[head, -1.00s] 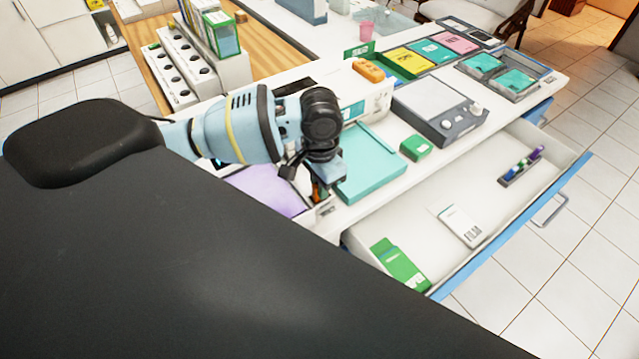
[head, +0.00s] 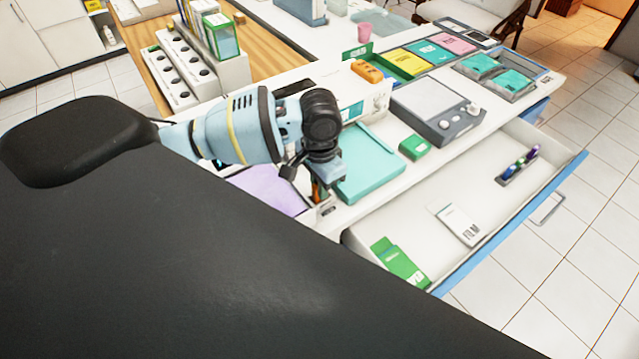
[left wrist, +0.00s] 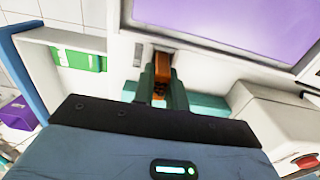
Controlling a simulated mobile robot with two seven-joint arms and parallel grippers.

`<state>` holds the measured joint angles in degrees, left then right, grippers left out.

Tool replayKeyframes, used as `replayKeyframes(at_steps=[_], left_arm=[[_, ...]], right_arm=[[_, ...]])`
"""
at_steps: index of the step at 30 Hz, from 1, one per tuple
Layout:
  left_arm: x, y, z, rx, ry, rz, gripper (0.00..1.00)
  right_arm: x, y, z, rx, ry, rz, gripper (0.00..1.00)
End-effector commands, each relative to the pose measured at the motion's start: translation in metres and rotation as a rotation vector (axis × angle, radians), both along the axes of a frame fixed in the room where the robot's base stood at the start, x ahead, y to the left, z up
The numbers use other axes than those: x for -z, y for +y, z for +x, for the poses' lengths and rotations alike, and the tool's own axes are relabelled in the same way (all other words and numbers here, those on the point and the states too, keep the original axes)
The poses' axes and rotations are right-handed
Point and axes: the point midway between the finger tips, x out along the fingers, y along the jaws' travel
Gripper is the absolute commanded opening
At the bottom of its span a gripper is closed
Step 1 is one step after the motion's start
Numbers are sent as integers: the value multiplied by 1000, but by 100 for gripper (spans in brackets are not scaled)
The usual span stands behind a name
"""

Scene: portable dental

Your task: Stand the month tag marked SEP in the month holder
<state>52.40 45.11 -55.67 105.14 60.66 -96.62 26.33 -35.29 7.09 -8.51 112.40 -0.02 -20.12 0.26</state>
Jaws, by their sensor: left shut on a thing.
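My left gripper (head: 322,180) is shut on a narrow orange tag (left wrist: 162,70), held between its two green-grey fingers in the left wrist view. In the head view the orange tag (head: 316,190) shows only as a sliver below the gripper. Its marking cannot be read. The gripper points down at the white counter edge, between a purple panel and a teal box. The tag's far end is close to a white surface with a small dark opening (left wrist: 163,47); I cannot tell whether it touches or enters it. I cannot clearly make out the month holder. My right gripper is not in view.
The purple panel (head: 262,190) lies left of the gripper and the teal box (head: 372,172) right of it. A small green box (head: 415,147) and a grey device (head: 440,108) stand further right. The open drawer (head: 400,230) below holds a green packet, a white film packet and pens.

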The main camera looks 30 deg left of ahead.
Motion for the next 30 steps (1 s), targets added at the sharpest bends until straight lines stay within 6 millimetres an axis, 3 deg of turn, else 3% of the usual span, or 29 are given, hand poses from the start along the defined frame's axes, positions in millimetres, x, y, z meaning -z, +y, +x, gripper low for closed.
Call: replayKeyframes(at_steps=[27, 28, 30], left_arm=[[4, 0, 0, 0, 0, 0, 0], [4, 0, 0, 0, 0, 0, 15], [4, 0, 0, 0, 0, 0, 24]], right_arm=[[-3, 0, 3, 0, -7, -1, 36], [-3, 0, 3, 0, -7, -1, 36], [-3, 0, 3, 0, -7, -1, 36]])
